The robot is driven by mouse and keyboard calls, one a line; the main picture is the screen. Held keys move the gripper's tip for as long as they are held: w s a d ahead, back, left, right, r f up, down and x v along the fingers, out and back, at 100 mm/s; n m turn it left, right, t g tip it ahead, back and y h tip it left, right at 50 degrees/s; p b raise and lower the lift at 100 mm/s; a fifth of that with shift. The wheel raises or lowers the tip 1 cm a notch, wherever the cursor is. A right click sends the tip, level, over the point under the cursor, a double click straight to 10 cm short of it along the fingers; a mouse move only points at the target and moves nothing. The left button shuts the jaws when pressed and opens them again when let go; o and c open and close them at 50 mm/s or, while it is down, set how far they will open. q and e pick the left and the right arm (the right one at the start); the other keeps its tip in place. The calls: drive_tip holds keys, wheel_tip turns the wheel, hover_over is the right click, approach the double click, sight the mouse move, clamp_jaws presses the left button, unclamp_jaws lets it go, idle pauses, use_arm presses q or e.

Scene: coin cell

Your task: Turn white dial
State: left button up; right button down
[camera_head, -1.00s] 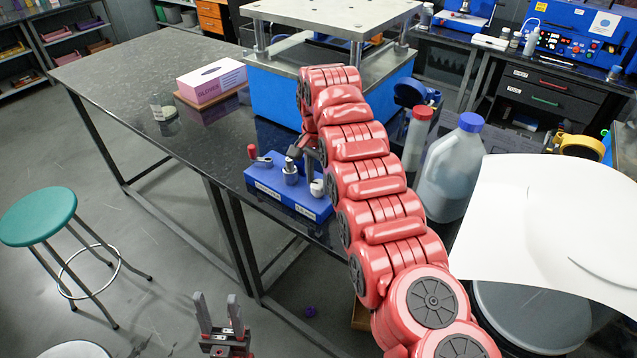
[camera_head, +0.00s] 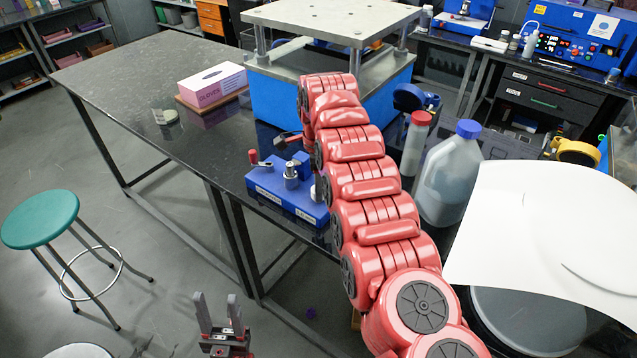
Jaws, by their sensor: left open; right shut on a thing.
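The blue device (camera_head: 285,192) sits near the front edge of the black table. It bears a red-tipped lever (camera_head: 256,159), a silver post (camera_head: 291,174) and a blue upright part. A white dial (camera_head: 320,186) shows as a sliver at its right end, mostly hidden by my red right arm. My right gripper (camera_head: 288,138) shows only partly, behind and above the device. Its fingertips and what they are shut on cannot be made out. My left gripper (camera_head: 219,316) is open and empty, low in front of the table, well away from the device.
A pink-and-white glove box (camera_head: 212,84) and a small glass jar (camera_head: 164,110) stand on the table. A press with a metal top plate (camera_head: 333,18) stands behind. A blue-capped jug (camera_head: 448,175) and red-capped bottle (camera_head: 415,145) are right of my arm. A green stool (camera_head: 40,219) is left.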

drive_tip(key=shift+w+r+m, duration=0.1)
drive_tip(key=shift+m, duration=0.5)
drive_tip(key=shift+c, duration=1.7)
unclamp_jaws()
drive_tip(key=shift+r, duration=0.25)
wheel_tip(320, 180, up, 2)
drive_tip(key=shift+d+r, duration=0.1)
drive_tip(key=shift+r, duration=0.15)
wheel_tip(320, 180, up, 14)
drive_tip(key=p, duration=1.4)
drive_tip(key=shift+r+p, duration=0.15)
drive_tip(key=shift+p, duration=0.15)
